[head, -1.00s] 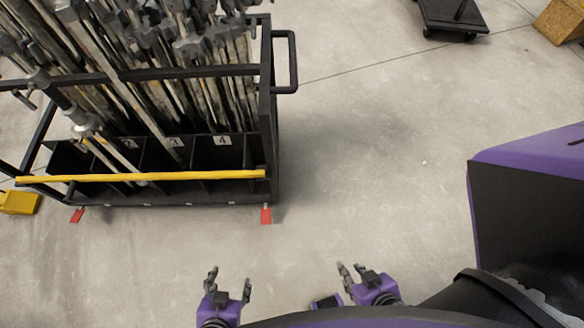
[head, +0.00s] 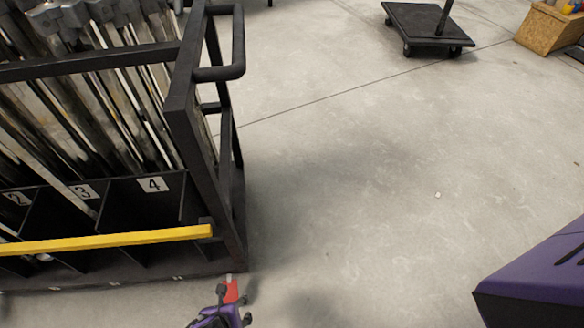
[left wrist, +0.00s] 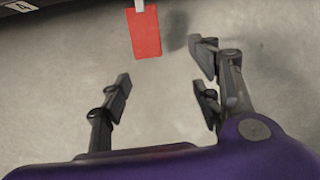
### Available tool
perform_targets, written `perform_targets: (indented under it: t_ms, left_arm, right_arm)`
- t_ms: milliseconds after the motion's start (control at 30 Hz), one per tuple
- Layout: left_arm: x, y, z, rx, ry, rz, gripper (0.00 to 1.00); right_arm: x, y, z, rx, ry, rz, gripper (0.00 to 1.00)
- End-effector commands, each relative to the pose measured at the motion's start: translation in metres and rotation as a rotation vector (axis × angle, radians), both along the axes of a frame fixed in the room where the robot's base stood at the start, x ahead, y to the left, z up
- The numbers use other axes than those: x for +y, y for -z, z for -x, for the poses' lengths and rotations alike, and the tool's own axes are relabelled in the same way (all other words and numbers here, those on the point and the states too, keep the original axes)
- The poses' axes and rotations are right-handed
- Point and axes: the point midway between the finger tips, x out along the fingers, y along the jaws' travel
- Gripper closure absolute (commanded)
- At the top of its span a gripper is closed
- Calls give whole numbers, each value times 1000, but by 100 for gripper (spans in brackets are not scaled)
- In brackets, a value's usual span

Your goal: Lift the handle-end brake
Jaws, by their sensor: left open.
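The handle-end brake is a small red pedal (head: 231,291) at the floor-level corner of the black cart (head: 190,120), below the end with the looped handle (head: 238,45). In the left wrist view the red pedal (left wrist: 145,33) hangs from a pale stem at the top, angled down toward the floor. My left gripper (head: 234,305) is at the bottom of the head view, right beside the pedal. In the left wrist view its fingers (left wrist: 160,78) are spread and empty, with the pedal just beyond their tips. My right gripper is out of view.
The cart holds many metal stands in numbered bays, with a yellow bar (head: 110,240) across its front. A black wheeled dolly (head: 430,30) and a wooden box (head: 550,25) stand at the back right. The concrete floor right of the cart is clear.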

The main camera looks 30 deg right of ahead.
Motion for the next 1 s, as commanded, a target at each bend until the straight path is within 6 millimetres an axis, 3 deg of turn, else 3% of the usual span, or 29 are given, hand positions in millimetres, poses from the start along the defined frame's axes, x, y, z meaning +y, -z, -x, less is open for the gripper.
perform_targets:
  t_ms: [100,600,1000]
  left_arm:
    - [10,13,-19,-27,64,-52,42]
    - [3,75,-46,-33,75,-62,42]
    - [1,81,-51,-35,75,-61,42]
  right_arm:
    - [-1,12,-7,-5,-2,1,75]
    - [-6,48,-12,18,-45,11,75]
    - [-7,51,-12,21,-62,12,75]
